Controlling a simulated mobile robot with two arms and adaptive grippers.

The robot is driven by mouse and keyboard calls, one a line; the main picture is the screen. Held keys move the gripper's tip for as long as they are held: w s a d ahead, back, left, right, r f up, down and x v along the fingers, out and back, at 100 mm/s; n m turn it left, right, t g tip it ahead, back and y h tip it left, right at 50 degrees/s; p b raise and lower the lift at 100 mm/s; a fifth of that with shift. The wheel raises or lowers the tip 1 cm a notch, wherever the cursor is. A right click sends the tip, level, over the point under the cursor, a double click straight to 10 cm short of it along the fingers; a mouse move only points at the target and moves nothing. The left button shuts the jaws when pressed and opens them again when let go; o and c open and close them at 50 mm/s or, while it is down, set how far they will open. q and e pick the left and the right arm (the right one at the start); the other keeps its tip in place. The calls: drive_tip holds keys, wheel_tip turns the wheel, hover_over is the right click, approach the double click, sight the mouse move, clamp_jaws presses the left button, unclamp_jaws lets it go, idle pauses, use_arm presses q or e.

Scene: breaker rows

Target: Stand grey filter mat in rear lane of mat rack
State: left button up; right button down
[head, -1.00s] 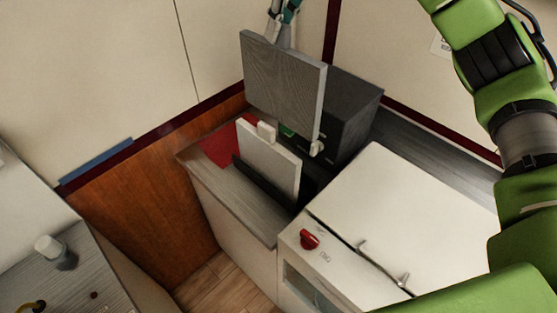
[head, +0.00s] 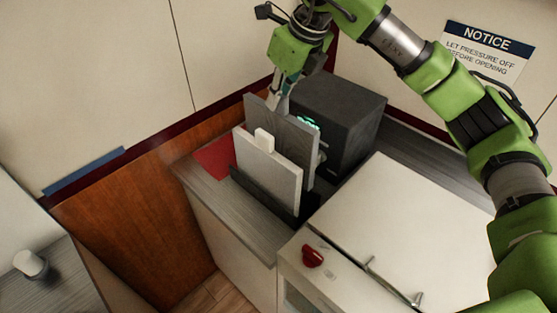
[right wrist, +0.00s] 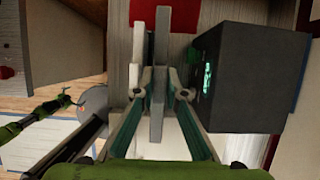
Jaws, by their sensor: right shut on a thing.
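The grey filter mat (head: 283,122) is an upright, dark grey board behind a paler board. My right gripper (head: 277,103) is shut on its upper edge. In the right wrist view the mat (right wrist: 160,60) lies between the fingers of my right gripper (right wrist: 161,94). The mat rack (head: 262,197) is a black base on the counter. The mat's lower edge is low at the rack's rear side, mostly hidden by the paler board, so I cannot tell whether it is seated. My left gripper (right wrist: 64,99) shows small in the right wrist view; its jaws are unclear.
The pale board (head: 268,170) with a white tab stands in the rack's front lane. A dark box (head: 340,115) with green lights stands close behind the mat. A red patch (head: 214,158) lies at left. A white cabinet with a red knob (head: 312,257) is at front right.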

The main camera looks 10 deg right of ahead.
sight(279, 124)
wheel_tip(279, 124, down, 4)
drive_tip(key=shift+r+p, duration=0.1)
drive_tip(key=shift+p, duration=0.4)
wheel_tip(279, 124, down, 4)
drive_tip(key=shift+r+p, duration=0.2)
drive_tip(key=shift+p, duration=0.45)
use_arm(q)
wheel_tip(279, 124, up, 3)
drive_tip(key=shift+f, duration=0.2)
use_arm(e)
drive_tip(key=shift+f, duration=0.3)
drive_tip(key=c, duration=2.5)
unclamp_jaws()
drive_tip(key=shift+o, duration=0.8)
drive_tip(key=shift+r, duration=0.15)
use_arm(q)
wheel_tip(279, 124, down, 3)
drive_tip(key=b, duration=0.3)
use_arm(e)
drive_tip(key=v, duration=1.1)
drive_tip(key=shift+s+d+r, duration=0.15)
drive_tip(key=shift+s+r, duration=0.1)
drive_tip(key=shift+r, duration=0.1)
drive_tip(key=shift+f, duration=0.1)
